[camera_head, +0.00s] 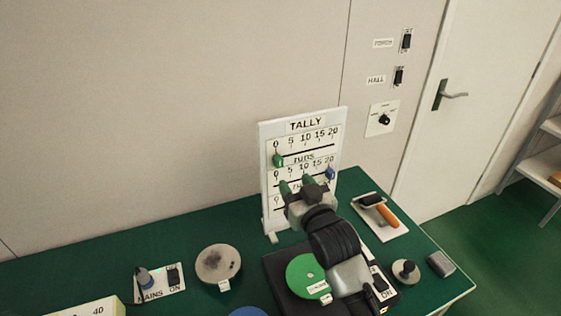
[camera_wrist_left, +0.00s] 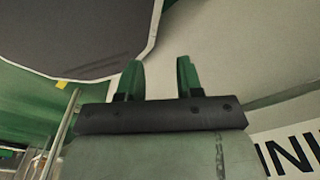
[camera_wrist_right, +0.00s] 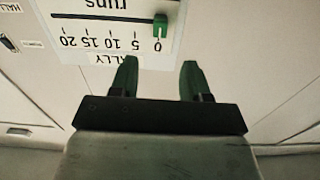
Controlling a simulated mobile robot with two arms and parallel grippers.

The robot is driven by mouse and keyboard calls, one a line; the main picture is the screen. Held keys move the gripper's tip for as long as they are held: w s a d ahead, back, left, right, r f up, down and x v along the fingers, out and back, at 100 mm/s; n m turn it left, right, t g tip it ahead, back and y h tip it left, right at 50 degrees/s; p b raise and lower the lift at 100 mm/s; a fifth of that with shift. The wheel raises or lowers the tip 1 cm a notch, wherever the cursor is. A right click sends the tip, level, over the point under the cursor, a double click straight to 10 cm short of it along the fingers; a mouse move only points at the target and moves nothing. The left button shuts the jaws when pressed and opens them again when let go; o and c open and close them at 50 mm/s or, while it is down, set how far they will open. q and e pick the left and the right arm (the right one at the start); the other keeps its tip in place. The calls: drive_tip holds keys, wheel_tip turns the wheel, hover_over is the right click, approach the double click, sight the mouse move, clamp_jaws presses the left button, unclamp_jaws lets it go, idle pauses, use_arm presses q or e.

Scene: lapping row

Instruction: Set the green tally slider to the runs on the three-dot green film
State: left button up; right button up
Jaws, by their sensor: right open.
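The white tally board (camera_head: 264,144) stands upright at the back of the bench. Its green slider (camera_head: 278,160) sits at 0 on the top "runs" scale, and it also shows in the right wrist view (camera_wrist_right: 160,26). My right gripper (camera_head: 297,184) is open and empty, in front of the board and below the green slider, hiding part of the lower rows. In the right wrist view its fingers (camera_wrist_right: 160,68) point toward the slider, apart from it. A green disc (camera_head: 303,270) lies on a dark base with a small label, too small to read. My left gripper (camera_wrist_left: 158,65) is open and empty.
A blue slider (camera_head: 330,173) sits near 20 on the second row. A grey disc (camera_head: 217,262), a mains switch plate (camera_head: 170,284) and an orange-handled tool (camera_head: 387,215) lie on the green bench. Wall switches (camera_head: 406,41) are at the right. The bench's back left is clear.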

sight(280, 162)
drive_tip(key=p+x, duration=0.1)
drive_tip(key=x, duration=0.8)
drive_tip(key=shift+w+f, duration=0.1)
drive_tip(key=shift+w, duration=0.15)
clamp_jaws()
